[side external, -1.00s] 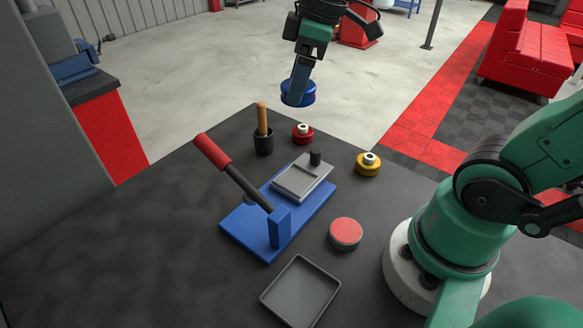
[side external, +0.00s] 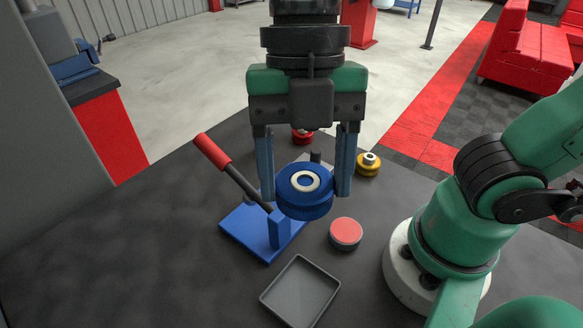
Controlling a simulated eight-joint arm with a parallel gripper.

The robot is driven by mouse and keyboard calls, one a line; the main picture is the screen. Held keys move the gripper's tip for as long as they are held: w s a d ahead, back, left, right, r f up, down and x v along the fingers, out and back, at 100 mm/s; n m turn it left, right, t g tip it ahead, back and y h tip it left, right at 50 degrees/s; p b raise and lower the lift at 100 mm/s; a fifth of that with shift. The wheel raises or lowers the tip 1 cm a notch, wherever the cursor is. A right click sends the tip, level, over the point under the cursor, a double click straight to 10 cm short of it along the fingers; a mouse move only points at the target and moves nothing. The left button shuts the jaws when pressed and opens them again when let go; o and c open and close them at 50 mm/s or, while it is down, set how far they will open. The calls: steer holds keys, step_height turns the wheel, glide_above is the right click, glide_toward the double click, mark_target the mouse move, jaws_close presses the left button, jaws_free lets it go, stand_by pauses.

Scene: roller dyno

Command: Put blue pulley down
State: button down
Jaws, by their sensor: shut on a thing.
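The blue pulley (side external: 304,203) is a round disc with a pale ring on top, in the side external view. My gripper (side external: 306,187) is shut on it, one finger on each side. The pulley is held up in the air and overlaps the right part of the blue press (side external: 262,232) in the picture. How high it is above the table cannot be told exactly.
A red-topped round tin (side external: 346,232) and an empty grey tray (side external: 300,290) are on the dark table (side external: 150,235). A yellow pulley (side external: 368,165) and a partly hidden red pulley (side external: 301,137) are farther back. The table's left part is clear.

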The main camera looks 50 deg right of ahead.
mark_target(302, 301)
steer(key=shift+n, duration=0.3)
steer(key=w+d+x, duration=0.1)
steer(key=x, duration=0.5)
steer(key=w+d+x, duration=0.1)
steer(key=x, duration=0.6)
steer(key=w+d+f+x, duration=0.1)
steer(key=x, duration=0.5)
steer(key=shift+d+f, duration=0.2)
steer(key=shift+f, duration=0.05)
steer(key=shift+c, duration=0.4)
jaws_free()
steer(key=shift+r, duration=0.15)
steer(key=v, duration=1.1)
steer(key=shift+w+d+r+m+t+h, duration=0.3)
steer(key=shift+w+d+m+t, duration=1.6)
steer(key=shift+m, duration=2.6)
steer(key=shift+w+d+r+m+t+h, duration=0.15)
steer(key=shift+w+d+m+t+h, duration=0.3)
steer(key=shift+w+d+m+t, duration=2.7)
steer(key=shift+w+d+r+m+g+h, duration=0.3)
steer(key=shift+d+m, duration=0.9)
steer(key=shift+m, duration=4.65)
